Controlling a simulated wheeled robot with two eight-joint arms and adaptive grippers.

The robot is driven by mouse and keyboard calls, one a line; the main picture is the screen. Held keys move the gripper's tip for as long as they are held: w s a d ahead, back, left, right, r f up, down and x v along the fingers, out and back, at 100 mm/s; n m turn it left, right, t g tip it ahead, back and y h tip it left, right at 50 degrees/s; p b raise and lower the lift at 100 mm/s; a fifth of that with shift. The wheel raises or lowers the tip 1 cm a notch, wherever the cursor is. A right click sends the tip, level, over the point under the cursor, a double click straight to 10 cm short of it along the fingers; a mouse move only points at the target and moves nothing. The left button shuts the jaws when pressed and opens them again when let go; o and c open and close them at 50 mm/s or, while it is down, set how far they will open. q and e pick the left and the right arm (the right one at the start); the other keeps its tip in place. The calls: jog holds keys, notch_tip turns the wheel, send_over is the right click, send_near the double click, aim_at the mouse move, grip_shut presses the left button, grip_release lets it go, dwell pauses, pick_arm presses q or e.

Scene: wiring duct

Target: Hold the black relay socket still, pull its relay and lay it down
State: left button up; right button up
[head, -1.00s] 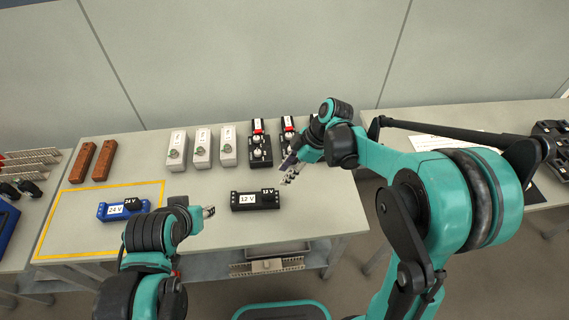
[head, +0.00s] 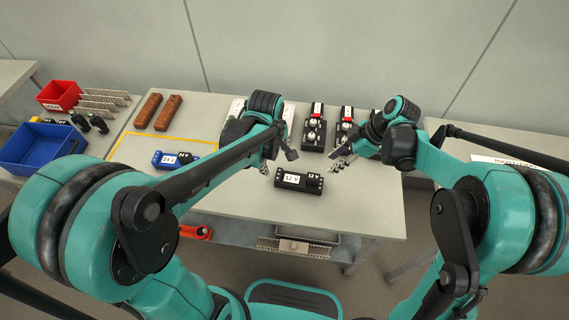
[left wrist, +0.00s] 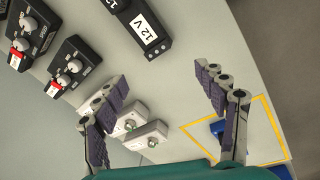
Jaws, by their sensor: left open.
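The black relay socket (head: 290,181) with a white 12 V label lies on the table, and its black relay (head: 314,183), also marked 12 V, sits at its right end. In the left wrist view the black socket (left wrist: 160,47) is at the top, with its relay (left wrist: 114,5) cut by the frame edge. My left gripper (head: 278,160) is just behind the socket, apart from it. In the left wrist view the left gripper (left wrist: 163,98) is open and empty. My right gripper (head: 341,162) is behind and right of the relay, apart from it; its jaws are too small to read.
A blue 24 V socket (head: 168,162) lies inside a yellow outline (head: 122,139) at left. Black units with red and white tops (head: 314,135) and pale boxes with green buttons (left wrist: 153,139) stand at the back. Brown blocks (head: 148,110) lie back left. The table front is clear.

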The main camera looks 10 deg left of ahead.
aim_at(284, 177)
pick_arm(q)
jog(key=w+f+n, duration=0.1)
jog(key=f, duration=0.1)
jog(key=w+d+f+n+g, duration=0.1)
jog(key=f+n, duration=0.1)
jog(key=w+d+f+n, duration=0.1)
jog(key=f, duration=0.2)
jog(key=shift+n+g, duration=0.3)
jog(key=shift+g, duration=0.1)
jog(key=shift+d+f, duration=0.1)
jog(key=shift+f, duration=0.55)
notch_tip(284, 177, down, 7)
jog(key=shift+r, duration=0.15)
jog(key=shift+c, duration=0.4)
jog(key=c, duration=1.4)
jog(key=shift+o, duration=0.2)
